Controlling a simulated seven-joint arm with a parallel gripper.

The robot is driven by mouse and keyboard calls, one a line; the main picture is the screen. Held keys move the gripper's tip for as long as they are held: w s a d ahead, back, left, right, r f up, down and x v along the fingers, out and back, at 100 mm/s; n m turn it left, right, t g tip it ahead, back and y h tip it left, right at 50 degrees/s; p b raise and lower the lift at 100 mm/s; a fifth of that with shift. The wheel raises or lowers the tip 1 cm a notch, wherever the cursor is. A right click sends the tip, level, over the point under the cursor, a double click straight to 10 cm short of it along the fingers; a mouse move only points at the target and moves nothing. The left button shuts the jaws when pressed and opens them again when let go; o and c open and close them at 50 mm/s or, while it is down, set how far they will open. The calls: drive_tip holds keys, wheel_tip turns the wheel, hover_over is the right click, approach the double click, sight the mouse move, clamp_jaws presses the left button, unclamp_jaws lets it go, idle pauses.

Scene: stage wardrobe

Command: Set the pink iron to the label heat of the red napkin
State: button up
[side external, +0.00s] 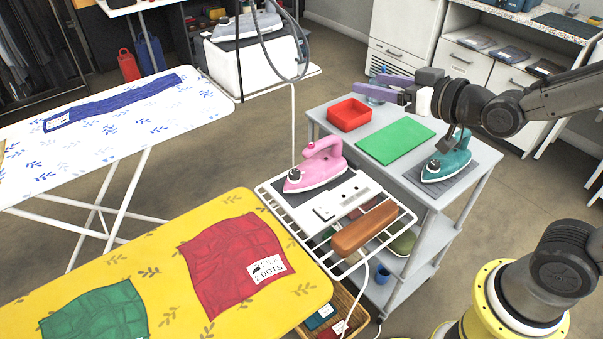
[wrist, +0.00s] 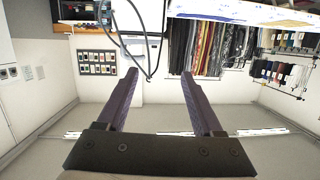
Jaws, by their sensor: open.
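The pink iron (side external: 316,167) rests on a dark pad on the white wire rack at the end of the yellow ironing board, in the side view. The red napkin (side external: 232,258) lies on that yellow board; its white label (side external: 269,270) shows an iron symbol and "2 DOTS", with a word above it only partly readable. The iron's dial setting is too small to read. My gripper (side external: 383,84) is open and empty, raised above the grey cart and well away from the iron. Its two purple fingers (wrist: 158,80) are spread apart in the wrist view.
A teal iron (side external: 447,162), a green mat (side external: 396,141) and a red tray (side external: 349,115) are on the grey cart. A brown block (side external: 364,228) and a control panel lie on the rack. A green napkin (side external: 98,315) lies on the yellow board (side external: 180,300).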

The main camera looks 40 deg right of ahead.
wheel_tip(320, 180, down, 6)
drive_tip(key=w+a+f, duration=0.1)
drive_tip(key=w+a, duration=0.1)
drive_tip(key=n+g+y, duration=0.2)
approach(295, 172)
drive_tip(key=x, duration=0.7)
drive_tip(key=shift+w+a+f, duration=0.1)
drive_tip(key=shift+w+a, duration=0.05)
drive_tip(key=shift+w, duration=0.1)
clamp_jaws()
